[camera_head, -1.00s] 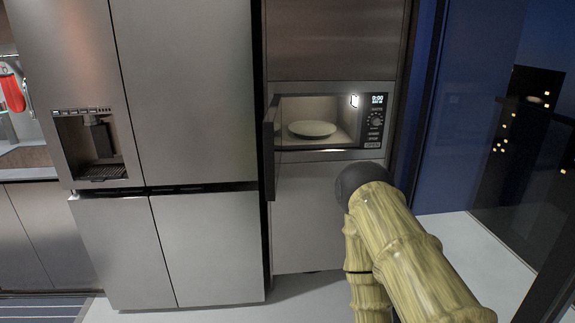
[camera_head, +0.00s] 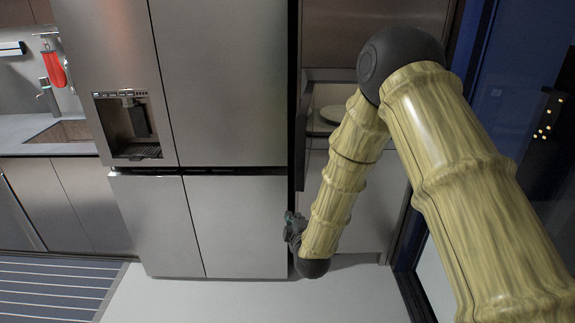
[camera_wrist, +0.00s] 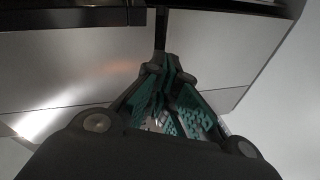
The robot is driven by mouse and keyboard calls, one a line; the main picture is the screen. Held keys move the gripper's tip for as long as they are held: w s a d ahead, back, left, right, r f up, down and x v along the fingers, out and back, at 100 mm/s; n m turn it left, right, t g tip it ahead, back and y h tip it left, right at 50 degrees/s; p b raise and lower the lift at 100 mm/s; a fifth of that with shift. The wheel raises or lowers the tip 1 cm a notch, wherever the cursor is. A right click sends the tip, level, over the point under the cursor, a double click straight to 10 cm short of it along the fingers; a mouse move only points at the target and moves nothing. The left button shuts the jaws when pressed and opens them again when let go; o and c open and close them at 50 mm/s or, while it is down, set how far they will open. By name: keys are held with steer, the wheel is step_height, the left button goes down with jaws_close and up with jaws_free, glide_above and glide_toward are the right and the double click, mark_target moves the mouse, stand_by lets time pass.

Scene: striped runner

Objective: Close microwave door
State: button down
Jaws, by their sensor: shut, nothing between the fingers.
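The microwave (camera_head: 322,76) is set in the tall cabinet and mostly hidden behind my arm in the head view. Its cavity shows as a narrow strip with a pale plate (camera_head: 333,113) inside. Its dark door (camera_head: 301,135) stands open on the left side, seen nearly edge-on and sticking out toward me. My gripper (camera_head: 291,222) is below the door, in front of the lower cabinet by the fridge's right edge. In the wrist view my gripper (camera_wrist: 168,68) has its green-padded fingers shut and empty. I see no contact with the door.
A large steel fridge (camera_head: 225,90) with a water dispenser (camera_head: 135,125) stands close left of the microwave cabinet. A sink counter (camera_head: 60,133) and a striped runner (camera_head: 55,288) are further left. Dark glass (camera_head: 530,80) is at the right. The pale floor (camera_head: 240,300) ahead is clear.

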steer(key=w+a+r+n+t, duration=0.1)
steer(key=w+a+r+n, duration=0.1)
steer(key=r, duration=0.4)
steer(key=w+a+r+n+t, duration=0.1)
steer(key=w+a+r+t, duration=0.15)
steer(key=r, duration=0.35)
steer(key=w+d+p, duration=0.2)
steer(key=w+p, duration=0.5)
steer(key=w, duration=0.2)
steer(key=shift+w+d+f+g+y+p, duration=0.15)
steer(key=shift+d+f+g+y+p, duration=0.15)
steer(key=shift+g+p, duration=0.1)
